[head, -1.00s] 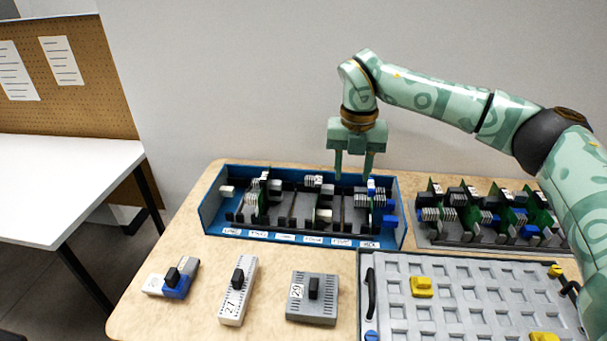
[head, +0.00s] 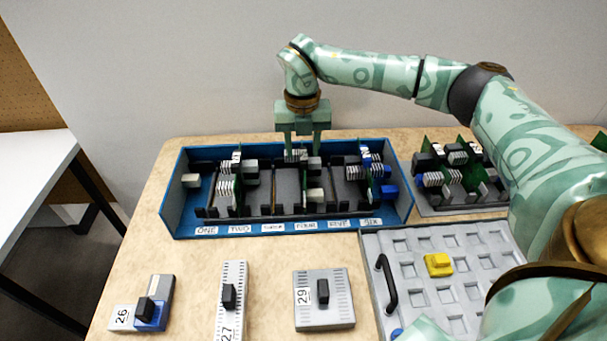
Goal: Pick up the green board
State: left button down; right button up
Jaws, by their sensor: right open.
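Green boards stand upright in the blue-walled chassis (head: 402,211), carrying ribbed white and grey parts: one near slot two (head: 238,200), one near slot four (head: 304,176) and one near slot six (head: 370,188). My right gripper (head: 303,153) points down at the chassis's back middle, with its fingers apart, over the board near slot four. Its fingertips are close to that board's top; I cannot tell whether they straddle or touch it. Nothing is seen held. My left gripper is not in view.
A rack (head: 465,210) with more green boards stands at the right, partly behind my right arm. A grey tray (head: 375,245) with a yellow block (head: 438,264) lies in front. Modules 26 (head: 122,318), 27 (head: 232,290) and 29 (head: 335,312) lie front left.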

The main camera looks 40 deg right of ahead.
aim_at(304, 158)
jog(key=shift+s+f, duration=0.15)
jog(key=shift+f, duration=0.35)
jog(key=f+b, duration=0.1)
jog(key=f, duration=0.1)
jog(key=f+b, duration=0.1)
jog(key=f, duration=0.2)
jog(key=shift+s, duration=0.2)
jog(key=shift+a+r, duration=0.1)
jog(key=shift+r, duration=0.1)
grip_shut()
